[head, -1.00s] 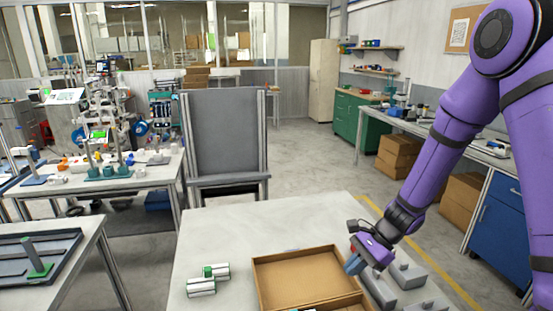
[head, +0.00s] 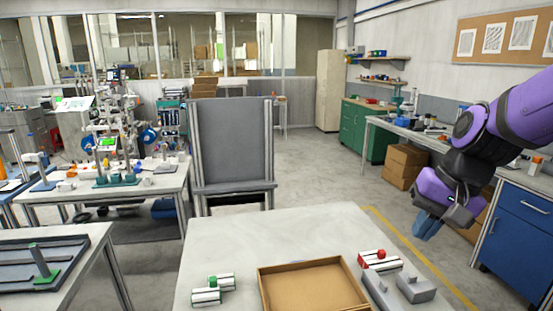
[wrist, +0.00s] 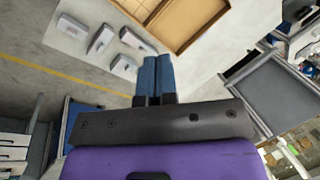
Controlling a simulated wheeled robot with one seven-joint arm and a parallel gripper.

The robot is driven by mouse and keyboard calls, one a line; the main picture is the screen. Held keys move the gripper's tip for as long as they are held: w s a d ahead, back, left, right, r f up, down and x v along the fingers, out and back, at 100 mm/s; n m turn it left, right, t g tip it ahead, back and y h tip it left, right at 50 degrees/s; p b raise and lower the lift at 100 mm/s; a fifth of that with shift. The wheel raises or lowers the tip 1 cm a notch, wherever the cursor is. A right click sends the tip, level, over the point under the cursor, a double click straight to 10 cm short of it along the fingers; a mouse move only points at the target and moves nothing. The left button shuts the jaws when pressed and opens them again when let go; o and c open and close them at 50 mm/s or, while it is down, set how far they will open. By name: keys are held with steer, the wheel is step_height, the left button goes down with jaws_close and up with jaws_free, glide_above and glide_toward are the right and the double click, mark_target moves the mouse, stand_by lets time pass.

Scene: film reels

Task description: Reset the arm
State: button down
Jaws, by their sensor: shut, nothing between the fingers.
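My purple arm reaches in from the right of the head view. My gripper (head: 428,227) hangs in the air to the right of the near table (head: 325,225), apart from it, with its blue fingers together and nothing between them. In the wrist view the blue fingers (wrist: 155,78) are side by side and touching, and nothing is held.
On the near table are a cardboard tray (head: 312,262), a white part with a red knob (head: 380,260), grey blocks (head: 416,288) and white parts with a green piece (head: 212,288). A blue cabinet (head: 520,245) stands right; open floor lies between.

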steer(key=s+d+r+n+t+h, duration=0.3)
steer(key=s+r, duration=0.5)
steer(key=s, duration=0.3)
steer(key=shift+d+n+t, duration=0.4)
steer(key=shift+d+n, duration=0.2)
steer(key=shift+d, duration=0.4)
